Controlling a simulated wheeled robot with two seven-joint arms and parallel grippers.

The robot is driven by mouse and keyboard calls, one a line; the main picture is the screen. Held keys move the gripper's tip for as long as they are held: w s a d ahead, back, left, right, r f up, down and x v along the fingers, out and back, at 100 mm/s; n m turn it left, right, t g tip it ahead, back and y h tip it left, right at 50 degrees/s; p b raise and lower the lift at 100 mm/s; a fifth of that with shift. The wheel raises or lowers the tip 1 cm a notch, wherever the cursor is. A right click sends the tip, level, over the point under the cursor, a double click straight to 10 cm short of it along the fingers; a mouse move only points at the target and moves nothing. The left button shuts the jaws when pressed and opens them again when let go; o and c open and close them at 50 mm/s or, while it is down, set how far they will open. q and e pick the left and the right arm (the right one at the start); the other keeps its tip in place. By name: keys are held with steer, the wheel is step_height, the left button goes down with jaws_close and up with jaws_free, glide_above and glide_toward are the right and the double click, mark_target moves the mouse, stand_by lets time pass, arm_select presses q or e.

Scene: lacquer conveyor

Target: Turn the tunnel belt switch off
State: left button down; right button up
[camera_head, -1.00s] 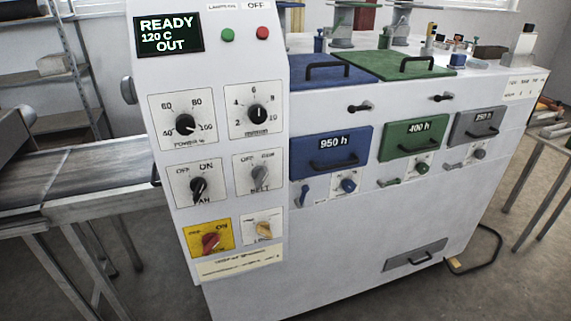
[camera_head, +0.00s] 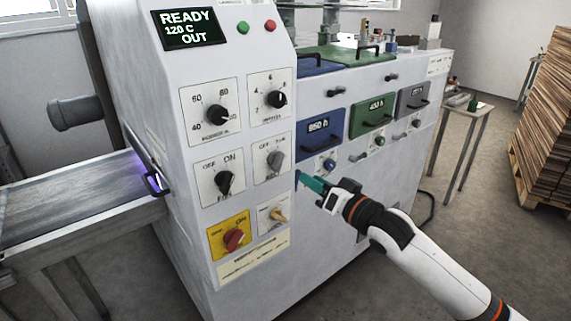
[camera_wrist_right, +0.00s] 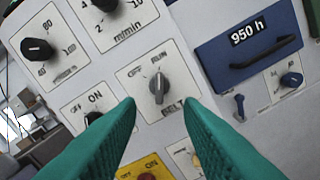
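The belt switch is a grey knob (camera_head: 275,160) on a white plate labelled OFF, RUN and BELT on the machine's front panel. In the right wrist view the same grey knob (camera_wrist_right: 158,88) sits near the middle, its ridge pointing up toward RUN. My right gripper (camera_head: 303,181) has teal fingers and reaches in from the right, just right of and below the switch plate. In the right wrist view my right gripper (camera_wrist_right: 160,112) is open, its fingers apart with the knob showing beyond the gap, and nothing between them. My left gripper is not in view.
The black fan knob (camera_head: 224,182) is left of the switch. Below are a red knob (camera_head: 233,238) on yellow and a tan knob (camera_head: 279,215). A blue drawer (camera_head: 320,132) is to the right. A conveyor (camera_head: 75,205) runs at left.

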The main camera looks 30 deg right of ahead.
mark_target(282, 162)
steer(key=w, duration=0.3)
steer(key=w+p, duration=0.1)
steer(key=w, duration=0.3)
steer(key=w+a+p, duration=0.1)
steer(key=w, duration=0.3)
jaws_close()
